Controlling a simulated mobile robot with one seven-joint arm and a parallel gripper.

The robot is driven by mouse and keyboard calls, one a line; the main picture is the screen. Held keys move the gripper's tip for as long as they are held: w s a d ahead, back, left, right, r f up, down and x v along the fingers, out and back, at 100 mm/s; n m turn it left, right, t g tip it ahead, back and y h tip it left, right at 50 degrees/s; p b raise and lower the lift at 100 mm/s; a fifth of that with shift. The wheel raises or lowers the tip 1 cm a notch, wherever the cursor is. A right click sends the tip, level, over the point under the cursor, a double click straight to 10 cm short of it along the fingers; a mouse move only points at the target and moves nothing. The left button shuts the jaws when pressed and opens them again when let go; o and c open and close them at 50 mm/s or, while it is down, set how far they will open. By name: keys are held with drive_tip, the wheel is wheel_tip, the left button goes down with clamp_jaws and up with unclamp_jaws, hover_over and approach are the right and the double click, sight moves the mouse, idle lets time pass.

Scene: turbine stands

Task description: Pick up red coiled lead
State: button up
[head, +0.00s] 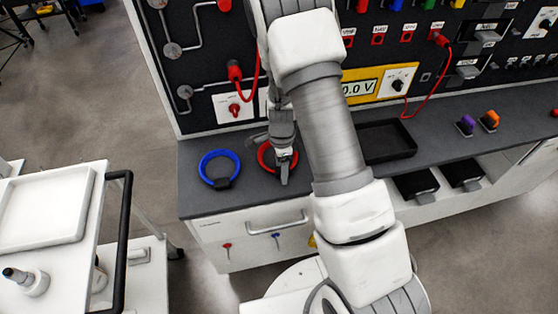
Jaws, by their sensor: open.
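The red coiled lead (264,158) lies on the dark grey bench top, seen as a ring with part of it hidden by my gripper. My gripper (283,170) is open and points down over the right part of the red coil, very close to it. I cannot tell whether the fingers touch the coil or stand around its strand. My arm covers the area just right of the coil.
A blue coiled lead (219,154) lies just left of the red one. A black tray (385,141) is to the right, behind my arm. The upright panel (205,75) with a plugged-in red cable (249,88) rises behind. A white cart (60,235) stands at left.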

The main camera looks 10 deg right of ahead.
clamp_jaws()
idle(0.3)
idle(1.1)
